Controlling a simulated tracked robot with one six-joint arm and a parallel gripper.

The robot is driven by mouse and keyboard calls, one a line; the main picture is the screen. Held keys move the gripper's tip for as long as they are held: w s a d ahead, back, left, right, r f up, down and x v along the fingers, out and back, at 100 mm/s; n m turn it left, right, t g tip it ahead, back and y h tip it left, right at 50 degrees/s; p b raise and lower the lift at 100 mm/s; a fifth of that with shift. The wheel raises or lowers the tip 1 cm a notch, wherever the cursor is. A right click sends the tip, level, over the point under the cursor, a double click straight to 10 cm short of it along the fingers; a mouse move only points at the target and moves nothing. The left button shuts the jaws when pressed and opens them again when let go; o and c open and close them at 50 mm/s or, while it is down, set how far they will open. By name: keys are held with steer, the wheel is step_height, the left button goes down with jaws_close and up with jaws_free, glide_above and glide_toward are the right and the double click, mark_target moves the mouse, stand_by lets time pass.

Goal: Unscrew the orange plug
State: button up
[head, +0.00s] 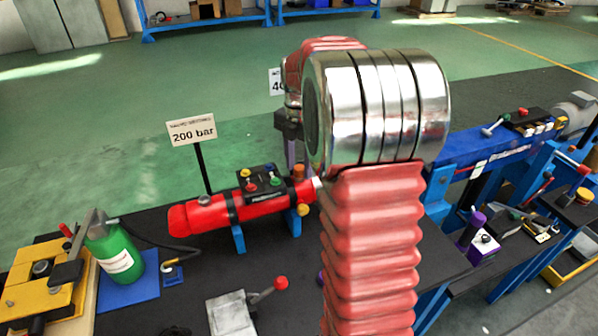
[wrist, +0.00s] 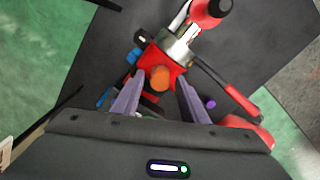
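The orange plug (head: 298,171) sits on top of the right end of a red cylinder (head: 255,203) in the head view. In the wrist view the orange plug (wrist: 160,77) shows as a round top on a red block, between my two fingers. My gripper (wrist: 159,84) is open and points down at the plug, with a finger on either side and a gap to each. In the head view my gripper is partly hidden behind my arm, above the plug. How far the fingertips are above or around the plug I cannot tell.
A small black box with coloured buttons (head: 261,181) stands left of the plug. A yellow knob (head: 303,210) is just below it. A 200 bar sign (head: 192,131) stands behind the cylinder. A lever with a red knob (head: 281,283) and a green bottle (head: 112,252) are nearer.

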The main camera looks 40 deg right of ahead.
steer(key=shift+m, duration=1.7)
steer(key=m, duration=0.2)
steer(key=shift+m, duration=1.5)
steer(key=shift+m, duration=0.3)
steer(key=m, duration=0.2)
steer(key=shift+m, duration=1.3)
